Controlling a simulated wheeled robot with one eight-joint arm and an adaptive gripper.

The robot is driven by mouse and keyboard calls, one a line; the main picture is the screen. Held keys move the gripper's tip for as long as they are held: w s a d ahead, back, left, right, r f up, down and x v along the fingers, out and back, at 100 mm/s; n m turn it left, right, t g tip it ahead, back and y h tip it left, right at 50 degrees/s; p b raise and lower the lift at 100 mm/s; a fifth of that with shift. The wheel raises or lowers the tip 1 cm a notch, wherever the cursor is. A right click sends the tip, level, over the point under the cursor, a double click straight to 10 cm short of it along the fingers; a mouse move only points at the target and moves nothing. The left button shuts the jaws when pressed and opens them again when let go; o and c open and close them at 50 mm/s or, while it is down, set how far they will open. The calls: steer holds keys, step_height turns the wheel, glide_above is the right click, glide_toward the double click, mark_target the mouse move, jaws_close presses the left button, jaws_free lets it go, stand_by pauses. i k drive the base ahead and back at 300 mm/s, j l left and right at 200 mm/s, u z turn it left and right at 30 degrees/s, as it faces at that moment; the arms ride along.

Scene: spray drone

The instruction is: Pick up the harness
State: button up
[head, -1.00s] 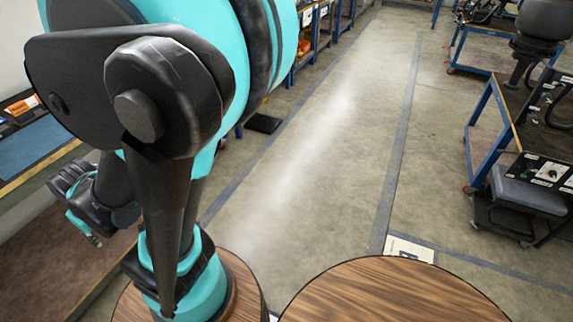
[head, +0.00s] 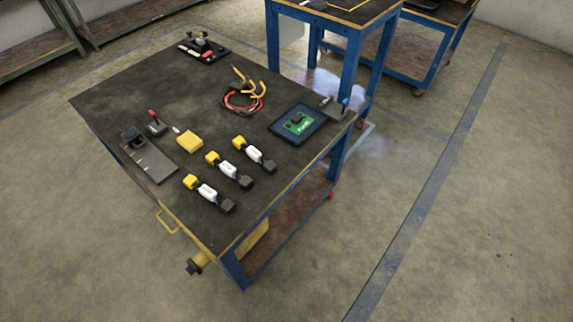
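The harness looks to be the red looped cable (head: 240,104) with yellow-orange ends. It lies on the dark top of a blue-framed workbench (head: 130,90), toward the back right. Nothing covers it from this view. My gripper and arm are not in view now.
Several yellow, white and black connector pieces (head: 207,193) lie along the bench's front. A yellow block (head: 190,141), a grey plate (head: 150,158), a tray with a green board (head: 298,123) and a black fixture (head: 204,48) are also there. Open floor (head: 480,200) lies right.

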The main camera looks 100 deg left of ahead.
mark_target(227, 206)
steer(key=u, duration=4.05)
steer(key=i+l+u, duration=0.25)
steer(key=l, duration=0.3)
steer(key=i+l+u, duration=0.25)
steer(key=l, duration=0.3)
steer(key=l+u, duration=0.25)
steer(key=l, duration=0.35)
steer(key=i+l+u, duration=0.1)
steer(key=l+u, duration=0.15)
steer(key=l, duration=0.35)
